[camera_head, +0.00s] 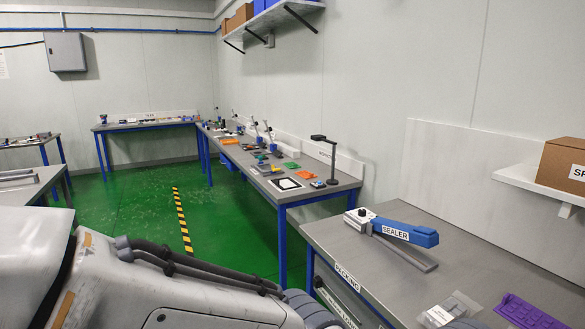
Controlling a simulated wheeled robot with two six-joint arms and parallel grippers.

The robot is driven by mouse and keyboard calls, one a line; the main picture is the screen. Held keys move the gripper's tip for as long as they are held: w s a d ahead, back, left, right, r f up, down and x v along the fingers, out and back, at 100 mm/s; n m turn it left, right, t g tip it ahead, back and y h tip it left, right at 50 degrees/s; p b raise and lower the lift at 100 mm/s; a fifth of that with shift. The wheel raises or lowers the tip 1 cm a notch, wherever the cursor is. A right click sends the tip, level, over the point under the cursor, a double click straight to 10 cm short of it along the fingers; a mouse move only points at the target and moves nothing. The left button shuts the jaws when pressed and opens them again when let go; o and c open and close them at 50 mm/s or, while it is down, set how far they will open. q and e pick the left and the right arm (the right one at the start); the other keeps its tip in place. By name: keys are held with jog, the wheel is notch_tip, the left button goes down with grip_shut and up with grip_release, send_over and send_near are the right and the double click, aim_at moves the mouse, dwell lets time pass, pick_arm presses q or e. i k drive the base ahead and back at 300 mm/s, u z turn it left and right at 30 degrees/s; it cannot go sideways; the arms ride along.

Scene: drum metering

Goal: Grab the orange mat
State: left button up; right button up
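A small flat orange piece (305,174) lies on the long grey bench (335,184) along the right wall, near its close end. Another orange piece (230,141) lies farther back on the same bench. Both are too small to tell for certain which, if either, is the orange mat. Neither of my grippers shows in this view. Large grey and white links of my own arm fill the bottom left and hide part of the floor.
A packing bench at the right holds a blue-handled sealer (400,231), a purple tray (527,312) and a clear bag (437,316). A box (563,165) sits on a wall shelf. Green floor (140,200) with a striped strip (183,222) is open between benches.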

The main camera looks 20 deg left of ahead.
aim_at(306, 174)
jog(key=u, duration=0.8)
jog(key=i, duration=1.5)
jog(key=u, duration=0.95)
jog(key=i, duration=2)
jog(key=z, duration=0.3)
jog(key=i, duration=1.35)
jog(key=z, duration=1.55)
jog(key=i, duration=1.1)
jog(key=z, duration=0.95)
